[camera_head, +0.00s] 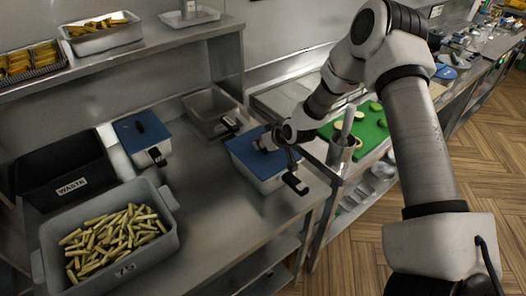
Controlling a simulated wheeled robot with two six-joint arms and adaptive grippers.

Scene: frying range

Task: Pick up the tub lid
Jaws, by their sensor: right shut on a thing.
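A blue tub lid (244,149) is on a light grey tub (268,184) near the right end of the steel counter. My right gripper (266,144) reaches in from the right and is shut on the tub lid. The gripper hides the middle of the lid and whatever it grips there. I cannot tell whether the lid is raised at all from the tub's rim. My left gripper is not in view.
Another blue-lidded tub (138,133) and an open steel tub (206,107) stand further left. A grey bin of cut fries (167,247) and a black waste bin (62,168) fill the counter's left. A green board (365,132) lies on the right.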

